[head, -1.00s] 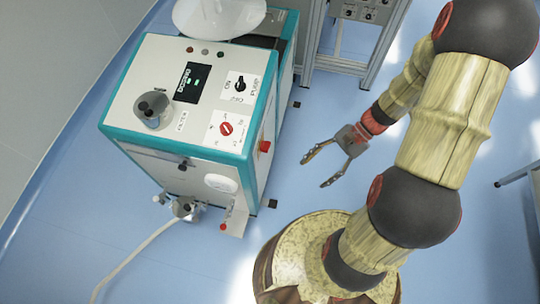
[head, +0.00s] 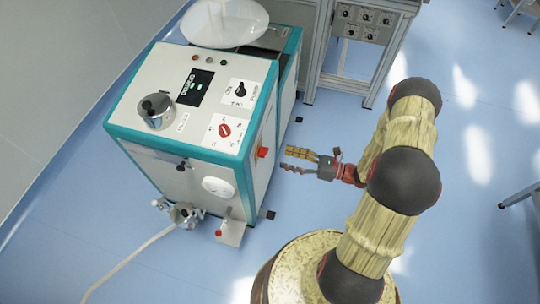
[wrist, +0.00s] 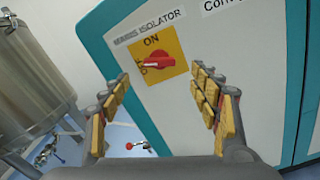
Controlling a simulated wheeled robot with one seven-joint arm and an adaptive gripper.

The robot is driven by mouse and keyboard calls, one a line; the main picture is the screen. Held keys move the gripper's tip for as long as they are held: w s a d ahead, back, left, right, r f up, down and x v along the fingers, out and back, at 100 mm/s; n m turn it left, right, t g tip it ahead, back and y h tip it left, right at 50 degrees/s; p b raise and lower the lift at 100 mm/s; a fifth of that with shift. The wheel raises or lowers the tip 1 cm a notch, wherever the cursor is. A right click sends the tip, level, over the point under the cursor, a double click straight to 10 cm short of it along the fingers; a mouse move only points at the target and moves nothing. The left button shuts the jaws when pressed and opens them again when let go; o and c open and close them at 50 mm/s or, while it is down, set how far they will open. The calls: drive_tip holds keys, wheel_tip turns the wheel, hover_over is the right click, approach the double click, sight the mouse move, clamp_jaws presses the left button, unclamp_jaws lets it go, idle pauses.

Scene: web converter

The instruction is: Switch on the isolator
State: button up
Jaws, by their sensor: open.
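The isolator is a red rotary knob (wrist: 158,61) on a yellow plate (wrist: 174,44) with the label "MAINS ISOLATOR" above it, on the white side panel of the machine. "ON" is at the top of the plate and "OFF" at its left. The knob's pointed end lies toward the left, at "OFF". In the head view the red knob (head: 262,152) sticks out from the machine's right side. My gripper (head: 287,160) is open and empty, just right of the knob and apart from it. In the wrist view my gripper's fingers (wrist: 160,90) stand either side below the knob.
The teal-edged machine (head: 130,127) has another red dial (head: 224,130) and a black pump knob (head: 240,89) on top. A metal tank (wrist: 32,80) stands left in the wrist view. A frame with a switch box (head: 364,22) stands behind.

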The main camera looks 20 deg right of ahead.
sight(267, 152)
drive_tip(key=b+x, duration=0.1)
drive_tip(key=x, duration=0.6)
drive_tip(key=shift+b, duration=0.4)
drive_tip(key=shift+c, duration=0.3)
drive_tip(key=c, duration=1.1)
drive_tip(key=shift+m+p, duration=0.3)
drive_tip(key=shift+p, duration=0.15)
drive_tip(key=m+p, duration=0.7)
drive_tip(key=m, duration=0.3)
drive_tip(key=shift+r+p, duration=0.1)
drive_tip(key=shift+p, duration=0.2)
drive_tip(key=shift+m+p, duration=0.6)
drive_tip(key=shift+m, duration=0.9)
